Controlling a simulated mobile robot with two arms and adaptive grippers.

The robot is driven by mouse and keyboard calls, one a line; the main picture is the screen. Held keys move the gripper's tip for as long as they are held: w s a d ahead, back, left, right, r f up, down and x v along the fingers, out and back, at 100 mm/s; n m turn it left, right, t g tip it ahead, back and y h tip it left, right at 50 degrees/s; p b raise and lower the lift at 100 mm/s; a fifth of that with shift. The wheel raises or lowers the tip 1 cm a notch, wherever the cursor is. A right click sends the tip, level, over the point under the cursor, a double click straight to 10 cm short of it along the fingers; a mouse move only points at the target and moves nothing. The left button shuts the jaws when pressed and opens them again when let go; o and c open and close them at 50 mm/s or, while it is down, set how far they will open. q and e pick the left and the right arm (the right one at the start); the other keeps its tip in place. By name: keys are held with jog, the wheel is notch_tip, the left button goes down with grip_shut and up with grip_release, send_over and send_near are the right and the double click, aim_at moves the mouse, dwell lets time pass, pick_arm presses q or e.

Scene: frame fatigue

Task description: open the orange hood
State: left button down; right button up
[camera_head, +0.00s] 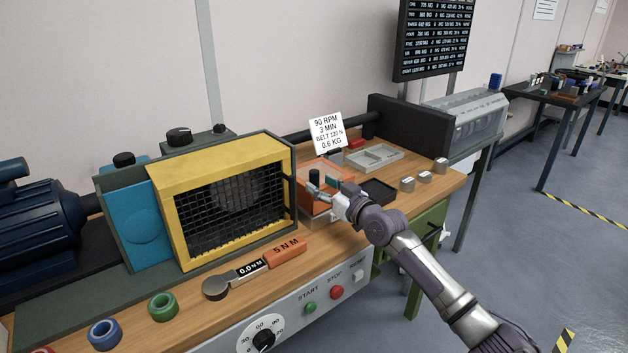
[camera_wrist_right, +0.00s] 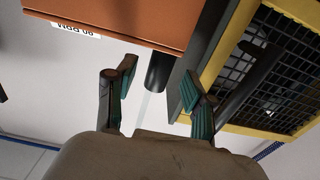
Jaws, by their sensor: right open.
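The orange hood (camera_head: 328,172) sits on the bench just right of the yellow mesh guard, partly hidden by my right gripper and arm. It looks shut, though its lid edge is hard to make out. In the right wrist view the orange hood (camera_wrist_right: 130,18) fills the top, with a black cylindrical handle (camera_wrist_right: 160,70) sticking out from it. My right gripper (camera_head: 322,188) is at the hood's front. Its green-padded fingers (camera_wrist_right: 158,92) are open, with the black handle showing between and beyond them. I cannot tell whether they touch it. My left gripper is out of view.
The yellow mesh guard (camera_head: 165,190) stands close left of the hood. A grey tray (camera_head: 375,157), a black tray (camera_head: 378,192) and small metal blocks (camera_head: 424,176) lie to its right. A torque wrench (camera_head: 285,252) and the control panel are in front.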

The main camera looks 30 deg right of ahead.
aim_at(318, 183)
jog(key=shift+w+a, duration=0.15)
jog(key=shift+w, duration=1.6)
grip_shut()
